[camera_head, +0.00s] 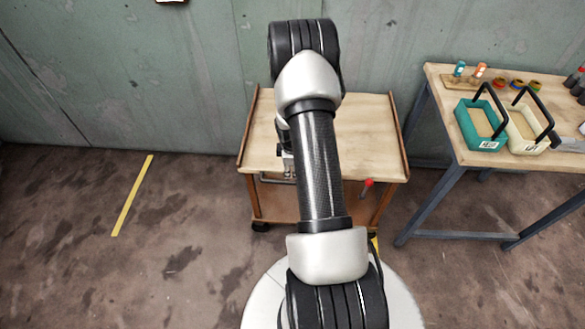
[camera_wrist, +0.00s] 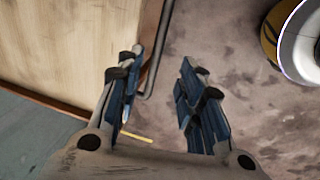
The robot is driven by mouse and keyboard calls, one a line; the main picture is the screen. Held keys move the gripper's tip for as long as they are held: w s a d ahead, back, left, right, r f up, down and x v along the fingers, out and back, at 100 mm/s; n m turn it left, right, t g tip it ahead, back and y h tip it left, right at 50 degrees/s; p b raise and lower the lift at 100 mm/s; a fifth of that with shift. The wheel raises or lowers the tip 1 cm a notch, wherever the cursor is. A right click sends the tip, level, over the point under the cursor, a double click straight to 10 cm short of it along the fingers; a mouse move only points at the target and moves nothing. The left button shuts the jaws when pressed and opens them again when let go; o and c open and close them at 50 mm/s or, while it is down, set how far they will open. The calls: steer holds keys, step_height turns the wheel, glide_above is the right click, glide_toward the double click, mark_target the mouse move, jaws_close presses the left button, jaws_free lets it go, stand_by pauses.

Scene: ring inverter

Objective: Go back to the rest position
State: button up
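My gripper (camera_wrist: 160,82) is open and empty in the wrist view, its two dark fingers apart with bare floor showing between them. In the head view my arm stretches forward over the wooden cart (camera_head: 385,137) and hides much of its top. Only a small part of the gripper (camera_head: 287,163) shows there, beside the arm near the cart's front edge. In the wrist view the cart (camera_wrist: 65,40) fills the upper left, and its grey handle bar (camera_wrist: 158,50) lies close to the left finger.
A red-knobbed lever (camera_head: 367,185) sticks out at the cart's front. A workbench (camera_head: 440,91) at right carries a teal crate (camera_head: 480,140), a cream crate (camera_head: 527,143) and several small items. The floor (camera_head: 70,235) at left is clear. A green wall (camera_head: 120,80) stands behind.

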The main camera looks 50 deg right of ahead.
stand_by(0.4)
steer(key=w+a+r+m, duration=0.1)
steer(key=a+r, duration=0.4)
steer(key=r, duration=0.4)
steer(key=w+a+r+m+t, duration=0.1)
steer(key=a+r, duration=0.4)
steer(key=r, duration=0.3)
steer(key=w+a+r+m, duration=0.1)
steer(key=a+r, duration=0.4)
steer(key=r, duration=0.4)
steer(key=s+a+r+m+t, duration=0.2)
steer(key=s+a+r, duration=0.6)
steer(key=a+r, duration=0.3)
steer(key=s+a+r+m+y, duration=0.1)
steer(key=s+a+r+m, duration=0.1)
steer(key=s+a, duration=0.6)
steer(key=s, duration=0.2)
steer(key=shift+s+a+y, duration=0.4)
steer(key=shift+d, duration=0.15)
